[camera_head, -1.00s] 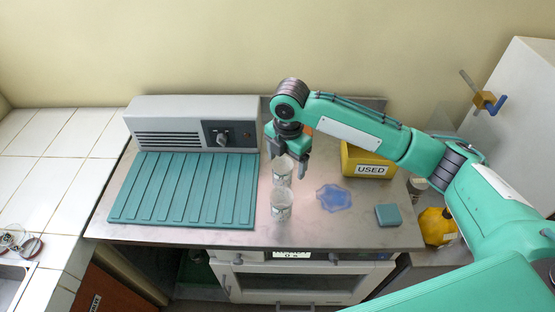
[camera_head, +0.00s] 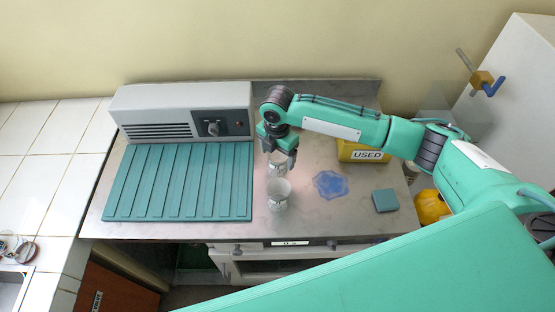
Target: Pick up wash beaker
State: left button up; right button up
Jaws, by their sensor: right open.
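Two clear beakers with dark markings stand on the metal worktop: a rear beaker (camera_head: 277,170) and a front beaker (camera_head: 279,198). I cannot tell from the markings which one is the wash beaker. My right gripper (camera_head: 279,155) is open and points down at the rear beaker, with its fingers overlapping the beaker's top in the view. The gripper partly hides that beaker's rim, and I cannot tell whether the fingers touch it. The front beaker stands clear of the gripper. My left gripper is not in view.
A ribbed teal mat (camera_head: 180,184) and a grey device (camera_head: 182,112) lie left of the beakers. A blue patch (camera_head: 330,184), a small teal block (camera_head: 385,200) and a yellow "USED" box (camera_head: 350,153) are to the right. Worktop (camera_head: 330,219) in front is clear.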

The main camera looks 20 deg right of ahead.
notch_tip(320, 180, down, 4)
jog(key=shift+d+r+p, duration=0.15)
jog(key=shift+r+p, duration=0.05)
jog(key=shift+p, duration=0.45)
jog(key=shift+w+f, duration=0.1)
jog(key=shift+f, duration=0.15)
jog(key=shift+c, duration=0.4)
jog(key=c, duration=1)
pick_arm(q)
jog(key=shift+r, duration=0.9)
pick_arm(e)
jog(key=shift+r, duration=0.1)
